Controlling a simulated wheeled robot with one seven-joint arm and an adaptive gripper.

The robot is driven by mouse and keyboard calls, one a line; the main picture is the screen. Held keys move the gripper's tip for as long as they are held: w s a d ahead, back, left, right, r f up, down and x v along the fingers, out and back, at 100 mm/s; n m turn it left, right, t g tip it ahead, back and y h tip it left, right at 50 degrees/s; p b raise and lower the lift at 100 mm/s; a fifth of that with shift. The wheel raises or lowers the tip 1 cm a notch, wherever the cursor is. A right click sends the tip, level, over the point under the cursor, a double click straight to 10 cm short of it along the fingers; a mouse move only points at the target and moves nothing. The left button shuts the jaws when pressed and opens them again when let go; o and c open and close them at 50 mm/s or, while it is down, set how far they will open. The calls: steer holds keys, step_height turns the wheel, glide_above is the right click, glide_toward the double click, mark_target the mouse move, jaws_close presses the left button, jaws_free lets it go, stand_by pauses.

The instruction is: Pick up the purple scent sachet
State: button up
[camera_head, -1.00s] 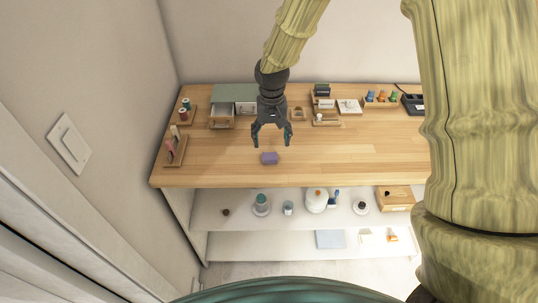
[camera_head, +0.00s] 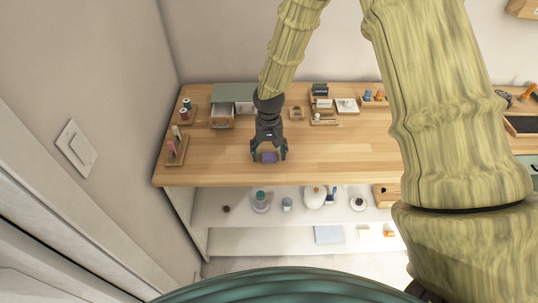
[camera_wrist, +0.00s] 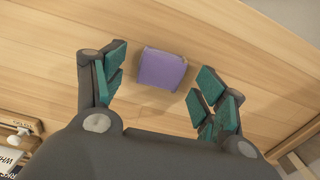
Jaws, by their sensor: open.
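The purple scent sachet (camera_head: 269,157) is a small block lying on the wooden tabletop, near its front edge. My gripper (camera_head: 269,154) is open and points down at it, with one finger to each side in the head view. In the wrist view the sachet (camera_wrist: 162,69) lies between and just beyond the two teal-padded fingers (camera_wrist: 158,92), with bare wood showing between it and each finger. I see no contact. How high the fingertips are above the wood is hard to tell.
The wooden tabletop (camera_head: 340,155) is clear around the sachet. A wooden tray with spools (camera_head: 176,150) stands at the left edge. A small cabinet with an open drawer (camera_head: 222,122) and organisers (camera_head: 324,118) stand at the back. A white lower shelf (camera_head: 235,210) holds bottles.

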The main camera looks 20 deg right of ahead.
steer(key=shift+f, duration=0.1)
steer(key=c, duration=0.8)
steer(key=shift+c, duration=0.3)
